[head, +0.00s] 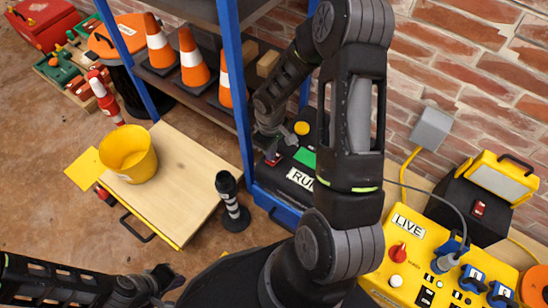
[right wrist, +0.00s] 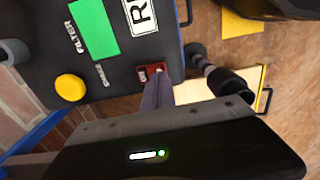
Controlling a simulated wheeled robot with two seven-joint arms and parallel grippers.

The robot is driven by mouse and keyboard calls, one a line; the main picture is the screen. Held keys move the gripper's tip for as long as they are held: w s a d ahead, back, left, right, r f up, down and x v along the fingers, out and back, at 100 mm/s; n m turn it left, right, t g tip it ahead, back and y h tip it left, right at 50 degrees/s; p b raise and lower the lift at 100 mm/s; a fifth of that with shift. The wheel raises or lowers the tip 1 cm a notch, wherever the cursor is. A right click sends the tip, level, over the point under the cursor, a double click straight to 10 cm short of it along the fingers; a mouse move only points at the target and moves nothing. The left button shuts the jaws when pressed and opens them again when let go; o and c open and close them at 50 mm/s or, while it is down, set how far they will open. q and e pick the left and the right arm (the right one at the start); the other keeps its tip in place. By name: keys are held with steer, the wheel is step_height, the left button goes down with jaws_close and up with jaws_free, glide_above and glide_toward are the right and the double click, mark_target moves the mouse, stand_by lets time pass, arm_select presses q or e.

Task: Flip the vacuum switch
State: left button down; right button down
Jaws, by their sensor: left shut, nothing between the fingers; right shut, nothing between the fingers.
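The vacuum (head: 272,204) is a blue box with a black top, partly behind my right arm. Its top carries a RUN label, a green plate (right wrist: 96,27), a yellow knob (right wrist: 70,87) and a small red switch (right wrist: 150,70). The switch also shows in the head view (head: 272,159). My right gripper (right wrist: 158,82) is shut and empty, its fingertips right at the switch; I cannot tell whether they touch it. My left gripper (head: 172,277) is shut and empty, low over the floor, away from the vacuum.
A yellow console (head: 408,262) marked LIVE stands at the right by the brick wall. A striped post (head: 233,203) stands beside the vacuum. A wooden-topped cart (head: 185,175) bears a yellow bucket (head: 128,153). A blue-post shelf (head: 238,90) with orange cones stands behind.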

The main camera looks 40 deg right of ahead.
steer(key=shift+f+b, duration=0.8)
steer(key=shift+f, duration=0.2)
stand_by(0.3)
steer(key=shift+r, duration=0.1)
step_height(320, 180, up, 7)
steer(key=p, duration=0.5)
steer(key=shift+p, duration=0.4)
stand_by(0.4)
